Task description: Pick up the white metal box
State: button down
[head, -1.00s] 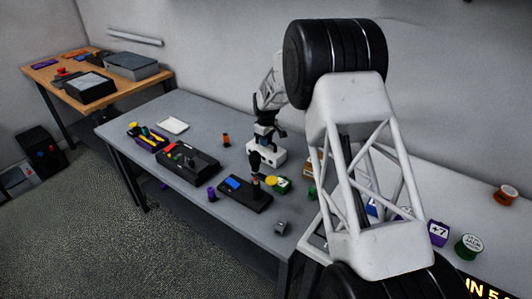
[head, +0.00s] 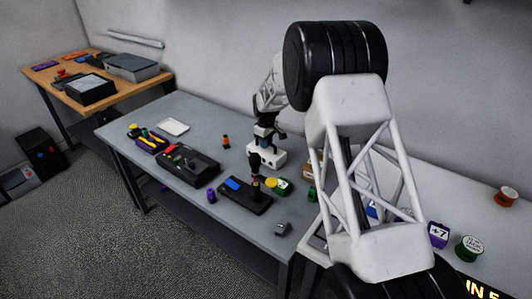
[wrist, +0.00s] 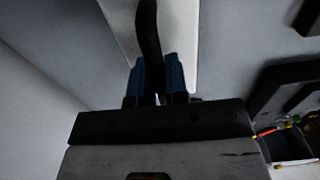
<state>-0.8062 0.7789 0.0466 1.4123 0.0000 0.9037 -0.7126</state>
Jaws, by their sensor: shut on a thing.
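The white metal box (head: 267,158) is under my gripper (head: 266,147) in the head view, above the back part of the grey table. In the wrist view the white box (wrist: 182,35) lies beyond my gripper's blue fingertips (wrist: 159,63). My gripper is shut on the box, though the exact contact is hard to see. A dark cable-like strip (wrist: 149,32) runs across the white face and down between the fingers.
A black device with a blue panel (head: 233,184) lies just in front of the box. A small grey box (head: 283,229) sits near the front edge.

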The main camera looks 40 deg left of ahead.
jog(key=shift+r, duration=0.1)
jog(key=shift+r, duration=4.95)
